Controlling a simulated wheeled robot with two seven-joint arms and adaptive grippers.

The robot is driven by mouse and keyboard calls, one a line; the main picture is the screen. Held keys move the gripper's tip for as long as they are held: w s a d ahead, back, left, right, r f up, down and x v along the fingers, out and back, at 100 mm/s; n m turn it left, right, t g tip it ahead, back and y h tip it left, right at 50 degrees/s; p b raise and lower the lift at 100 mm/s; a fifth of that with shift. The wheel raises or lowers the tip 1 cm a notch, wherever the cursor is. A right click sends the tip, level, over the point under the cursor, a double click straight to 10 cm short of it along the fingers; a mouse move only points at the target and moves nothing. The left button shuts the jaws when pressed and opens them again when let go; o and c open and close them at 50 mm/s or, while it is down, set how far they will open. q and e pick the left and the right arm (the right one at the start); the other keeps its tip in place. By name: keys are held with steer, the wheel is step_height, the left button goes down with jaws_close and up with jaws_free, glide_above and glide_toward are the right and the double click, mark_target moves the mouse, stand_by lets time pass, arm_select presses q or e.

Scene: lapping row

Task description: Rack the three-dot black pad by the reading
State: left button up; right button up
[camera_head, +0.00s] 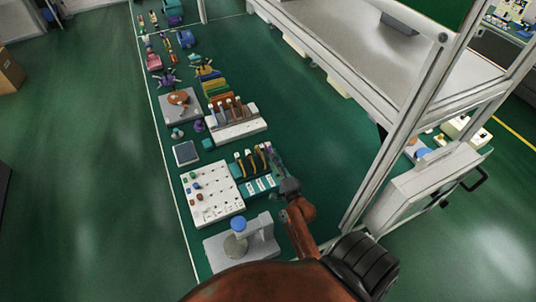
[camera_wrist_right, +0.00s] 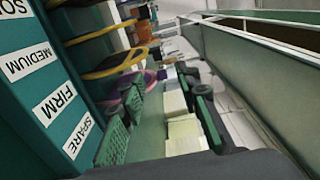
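A teal rack (camera_head: 262,186) with white labels stands right of the pegboard. In the right wrist view its labels (camera_wrist_right: 55,103) read MEDIUM, FIRM and SPARE, with one partly cut off. Black pads with yellow edges (camera_head: 250,162) stand in it, also seen in the wrist view (camera_wrist_right: 118,64). I cannot make out dots on any pad. A grey gauge stand (camera_head: 262,238) with a blue top (camera_head: 238,223) sits at the near end; its reading cannot be seen. My right gripper (camera_head: 280,168) is open and empty beside the rack's right side. My left gripper is out of view.
A white pegboard (camera_head: 212,207) with coloured pegs lies left of the rack. A white block (camera_head: 236,128) with brown-handled tools stands beyond, and a grey square plate (camera_head: 186,153) lies left of it. A pale metal frame (camera_head: 384,150) runs along the right.

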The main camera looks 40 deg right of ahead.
steer(key=shift+v, duration=1.15)
